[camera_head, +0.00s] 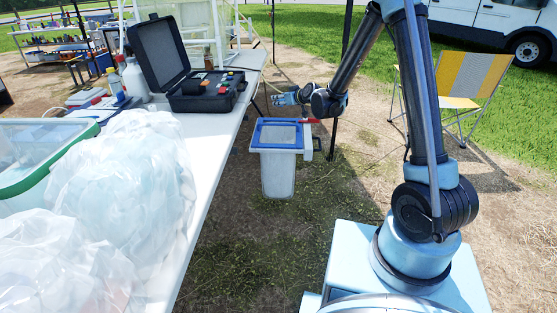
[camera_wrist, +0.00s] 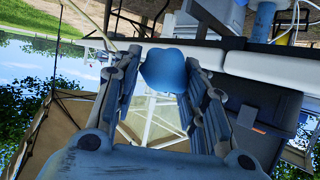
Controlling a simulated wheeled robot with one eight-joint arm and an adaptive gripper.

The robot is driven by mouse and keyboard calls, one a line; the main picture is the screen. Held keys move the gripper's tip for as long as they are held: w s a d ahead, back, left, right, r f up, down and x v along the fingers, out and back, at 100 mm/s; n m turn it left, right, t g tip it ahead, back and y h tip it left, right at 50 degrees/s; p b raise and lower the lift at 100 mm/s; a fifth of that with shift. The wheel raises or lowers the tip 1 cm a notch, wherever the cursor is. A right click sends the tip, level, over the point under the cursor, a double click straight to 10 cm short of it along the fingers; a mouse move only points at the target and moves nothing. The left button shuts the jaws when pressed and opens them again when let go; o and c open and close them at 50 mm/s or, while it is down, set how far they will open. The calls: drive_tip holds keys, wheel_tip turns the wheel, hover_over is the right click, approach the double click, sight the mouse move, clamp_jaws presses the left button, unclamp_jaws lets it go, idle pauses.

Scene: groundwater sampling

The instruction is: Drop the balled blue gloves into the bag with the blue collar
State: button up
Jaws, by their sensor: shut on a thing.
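The balled blue gloves (camera_wrist: 164,70) sit between my fingertips in the wrist view as a rounded blue lump. My gripper (camera_wrist: 163,62) is shut on them, with one finger on each side. In the head view my gripper (camera_head: 281,98) is just beyond and above the far edge of the bag's blue collar (camera_head: 261,133). The bag (camera_head: 278,177) is pale and hangs below its square collar beside the table edge. Its mouth faces up. In the head view the gloves are hard to tell apart from my blue gripper.
The white table (camera_head: 210,145) runs along the left with an open black case (camera_head: 205,92), bottles, a green-rimmed bin (camera_head: 45,150) and bulky clear plastic bags (camera_head: 120,185). A dark pole stands behind my arm. A yellow folding chair (camera_head: 470,80) stands at right. The ground below is open.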

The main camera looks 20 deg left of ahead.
sight(284, 107)
drive_tip(key=shift+f, duration=2)
drive_tip(key=o, duration=0.9)
drive_tip(key=shift+d, duration=0.1)
drive_tip(key=v, duration=1.1)
drive_tip(key=shift+s+d+r, duration=0.1)
drive_tip(key=shift+s+d, duration=0.1)
drive_tip(key=shift+d, duration=0.2)
